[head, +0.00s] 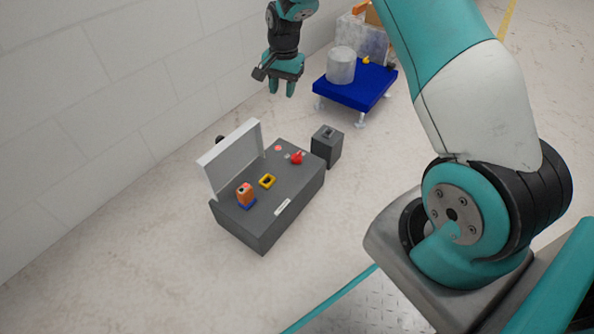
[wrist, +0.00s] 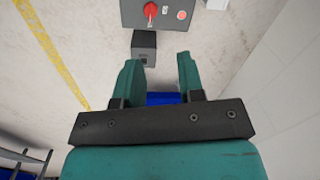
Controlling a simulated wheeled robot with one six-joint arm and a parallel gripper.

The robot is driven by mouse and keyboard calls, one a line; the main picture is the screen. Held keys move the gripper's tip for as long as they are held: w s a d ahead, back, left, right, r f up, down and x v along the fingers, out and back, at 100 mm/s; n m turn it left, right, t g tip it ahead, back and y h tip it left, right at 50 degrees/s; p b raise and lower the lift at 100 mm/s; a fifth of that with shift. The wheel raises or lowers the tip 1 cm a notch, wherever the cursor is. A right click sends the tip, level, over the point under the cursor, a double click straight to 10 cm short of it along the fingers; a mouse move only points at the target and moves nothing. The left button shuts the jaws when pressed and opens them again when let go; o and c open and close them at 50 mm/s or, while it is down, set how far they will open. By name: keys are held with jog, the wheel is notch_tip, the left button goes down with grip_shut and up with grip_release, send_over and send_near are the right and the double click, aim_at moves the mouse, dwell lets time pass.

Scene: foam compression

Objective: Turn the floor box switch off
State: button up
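The floor box (head: 326,147) is a small dark grey box with a darker switch (head: 327,132) on its top. It stands on the floor beside the right end of the large grey console. Whether the switch is on or off cannot be told. In the wrist view the floor box (wrist: 144,46) shows beyond my fingertips, a little left of centre. My gripper (head: 282,88) is in the air behind and to the left of the box, fingers pointing down. The wrist view shows my gripper (wrist: 159,72) open and empty, its fingers apart.
The grey console (head: 250,225) has a raised light lid (head: 233,158), a red knob (head: 297,157), a yellow frame (head: 267,181) and an orange block (head: 245,194). A blue platform (head: 352,91) bearing a grey cylinder (head: 341,65) stands behind the box. A wall runs along the left.

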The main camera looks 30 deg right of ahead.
aim_at(297, 154)
jog(key=d+f+m+b, duration=0.1)
jog(key=d+f+b, duration=0.1)
jog(key=f, duration=0.7)
jog(key=w+d+f+m+b, duration=0.1)
jog(key=f+b, duration=0.4)
jog(key=f, duration=0.5)
jog(key=d+f+m+b, duration=0.1)
jog(key=d+f+b, duration=0.2)
jog(key=f, duration=0.7)
jog(key=shift+w+h+b, duration=0.3)
jog(key=shift+b, duration=0.45)
grip_shut()
